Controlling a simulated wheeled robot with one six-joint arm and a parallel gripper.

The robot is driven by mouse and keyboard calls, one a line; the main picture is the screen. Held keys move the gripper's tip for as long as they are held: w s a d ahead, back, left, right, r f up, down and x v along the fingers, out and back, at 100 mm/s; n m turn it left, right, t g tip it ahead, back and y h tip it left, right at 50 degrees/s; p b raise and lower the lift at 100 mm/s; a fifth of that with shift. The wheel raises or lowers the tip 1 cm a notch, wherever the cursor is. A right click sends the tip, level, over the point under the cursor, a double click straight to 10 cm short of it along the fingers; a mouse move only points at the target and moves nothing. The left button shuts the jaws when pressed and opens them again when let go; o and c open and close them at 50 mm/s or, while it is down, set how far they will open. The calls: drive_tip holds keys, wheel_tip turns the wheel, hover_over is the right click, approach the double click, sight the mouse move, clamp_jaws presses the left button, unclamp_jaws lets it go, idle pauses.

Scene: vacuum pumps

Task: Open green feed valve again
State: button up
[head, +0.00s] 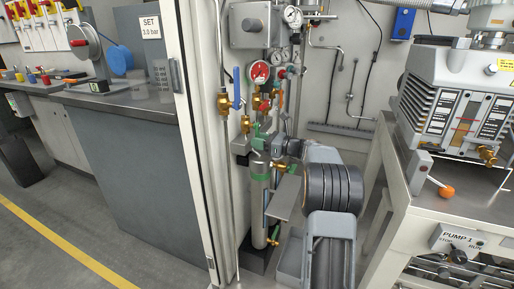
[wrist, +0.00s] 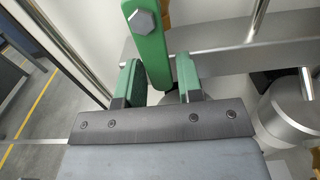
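The green valve lever (wrist: 150,48) fills the upper middle of the wrist view, with a hex bolt head on its upper end. My gripper (wrist: 160,80) is open, with its two green-padded fingers on either side of the lever's lower end. The lever sits very near the left finger, and I cannot tell whether they touch. A gap shows between the lever and the right finger. In the head view my arm reaches the pipework, where green parts show, but the fingers and lever are too small there to tell apart.
A white door-frame post (head: 188,130) stands close on the left. A pump (head: 455,100) sits on a bench at right, beside an orange knob (head: 446,191).

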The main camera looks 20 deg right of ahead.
drive_tip(key=shift+o, duration=1.3)
drive_tip(key=shift+s+d+r, duration=0.1)
drive_tip(key=shift+s, duration=0.1)
drive_tip(key=shift+s+d+p, duration=0.3)
drive_tip(key=shift+s+d, duration=0.2)
drive_tip(key=shift+s, duration=0.05)
drive_tip(key=p+v, duration=0.2)
drive_tip(key=v, duration=0.4)
